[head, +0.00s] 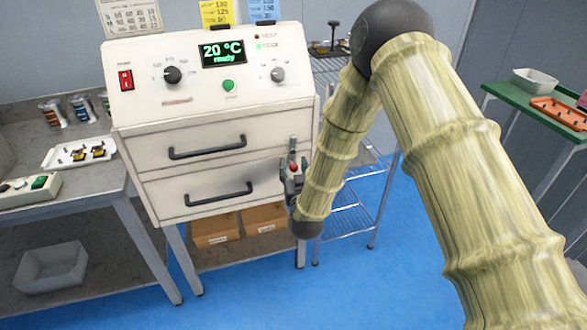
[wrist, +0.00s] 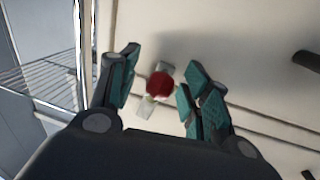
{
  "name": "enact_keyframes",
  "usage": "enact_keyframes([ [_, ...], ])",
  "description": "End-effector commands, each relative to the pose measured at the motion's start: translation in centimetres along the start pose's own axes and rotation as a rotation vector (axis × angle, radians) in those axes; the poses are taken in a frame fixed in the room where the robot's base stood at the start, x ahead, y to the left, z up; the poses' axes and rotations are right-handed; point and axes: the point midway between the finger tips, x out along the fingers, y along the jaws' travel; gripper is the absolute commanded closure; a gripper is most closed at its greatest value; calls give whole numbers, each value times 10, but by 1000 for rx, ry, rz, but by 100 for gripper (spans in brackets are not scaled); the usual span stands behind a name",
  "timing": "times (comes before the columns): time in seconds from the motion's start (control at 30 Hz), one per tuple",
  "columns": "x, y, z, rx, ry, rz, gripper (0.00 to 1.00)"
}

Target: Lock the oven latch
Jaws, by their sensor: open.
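The oven (head: 215,120) is a cream cabinet with two drawer-like fronts, each with a dark bar handle; its display reads 20 °C ready. The latch shows as a red knob (head: 293,167) at the right edge of the front, near the seam between the two fronts. In the wrist view the red knob (wrist: 159,84) sits on a small pale metal piece. My gripper (wrist: 157,82) is open, with one teal-padded finger on each side of the knob and gaps visible between. Whether the fingers reach the knob's depth is unclear.
A grey bench (head: 75,205) with a white tray (head: 78,152) stands left of the oven. A wire shelf (head: 350,220) is behind my arm at the right. A green table (head: 530,110) is far right. Blue floor in front is clear.

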Motion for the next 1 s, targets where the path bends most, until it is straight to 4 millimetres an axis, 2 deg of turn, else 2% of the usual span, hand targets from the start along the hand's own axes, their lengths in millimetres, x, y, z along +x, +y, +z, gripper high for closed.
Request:
enact_keyframes([
  [0.03, 0, 0, 0, 0, 0, 0, 58],
  [0.27, 0, 0, 0, 0, 0, 0, 100],
  [0.47, 0, 1, 0, -16, 3, 0, 100],
  [0.77, 1, 6, 0, -149, 26, -2, 100],
  [1.0, 1, 6, 0, -155, 26, -1, 100],
])
